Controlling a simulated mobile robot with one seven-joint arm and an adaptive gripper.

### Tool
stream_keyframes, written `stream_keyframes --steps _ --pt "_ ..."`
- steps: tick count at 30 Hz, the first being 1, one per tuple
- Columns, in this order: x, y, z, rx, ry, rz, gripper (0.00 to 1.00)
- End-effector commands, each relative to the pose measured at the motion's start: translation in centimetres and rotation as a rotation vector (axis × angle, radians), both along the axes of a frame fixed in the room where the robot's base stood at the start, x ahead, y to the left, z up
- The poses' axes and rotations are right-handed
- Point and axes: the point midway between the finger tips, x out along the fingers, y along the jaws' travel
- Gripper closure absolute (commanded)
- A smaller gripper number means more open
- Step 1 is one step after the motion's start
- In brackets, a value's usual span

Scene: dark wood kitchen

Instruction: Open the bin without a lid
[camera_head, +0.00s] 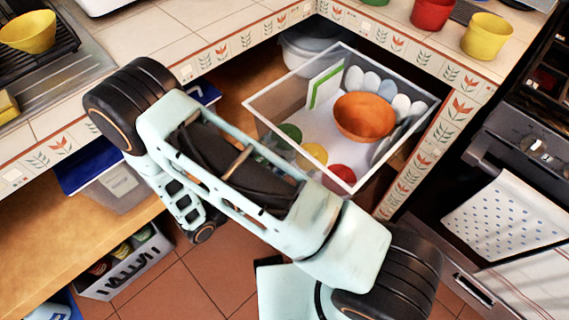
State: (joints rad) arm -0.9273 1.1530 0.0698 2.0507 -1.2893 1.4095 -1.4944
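A clear-walled bin without a lid (278,92) sits in the corner opening under the tiled counter, with its open top clear of the counter. It holds an orange bowl (364,117), several white rounded items, a white-and-green board (326,84) and red, yellow and green items. A bin with a blue lid (75,178) stands on the wooden shelf at left, partly behind my arm. My arm crosses the middle of the view, and part of it overlaps the lidless bin's lower left side. My gripper's fingers cannot be made out.
A grey crate with several jars (130,270) is low at left, under the wooden shelf (50,235). A pale bowl (308,52) sits behind the clear bin. The oven (530,142) with a dotted towel (510,220) stands at right. Tiled floor (215,280) shows below.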

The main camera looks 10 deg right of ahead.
Motion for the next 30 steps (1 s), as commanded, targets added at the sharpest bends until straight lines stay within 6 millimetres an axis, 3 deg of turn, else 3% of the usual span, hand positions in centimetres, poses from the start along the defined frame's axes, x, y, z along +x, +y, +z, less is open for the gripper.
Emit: stream_keyframes --steps 16,30 --pt "-6.1 7.9 2.0 0.003 0.000 0.003 0.74" --pt "-7.0 9.0 2.4 0.000 0.000 0.000 0.74"
